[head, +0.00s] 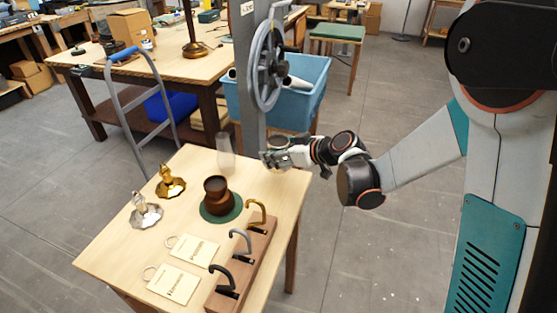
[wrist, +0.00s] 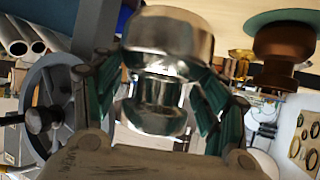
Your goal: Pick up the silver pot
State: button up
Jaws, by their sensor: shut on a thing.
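The shiny silver pot (wrist: 168,45) fills the upper middle of the wrist view. My gripper (wrist: 156,88) is shut on it, with a green-padded finger on each side of its narrow part. In the head view my gripper (head: 272,158) is at the far right corner of the light wooden table (head: 120,250). The pot is hard to pick out from the gripper there. I cannot tell whether its base touches the table.
A brown pot (head: 217,195) stands on a green round mat (head: 238,208). A clear glass (head: 225,152) is left of my gripper. A hook rack (head: 255,250), tags (head: 192,250), and gold (head: 171,184) and silver (head: 146,212) pieces occupy the table. A grey post (head: 247,90) rises behind.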

aim_at(279, 144)
notch_tip(279, 144, up, 13)
jog(key=p, duration=0.4)
jog(key=shift+r, duration=0.2)
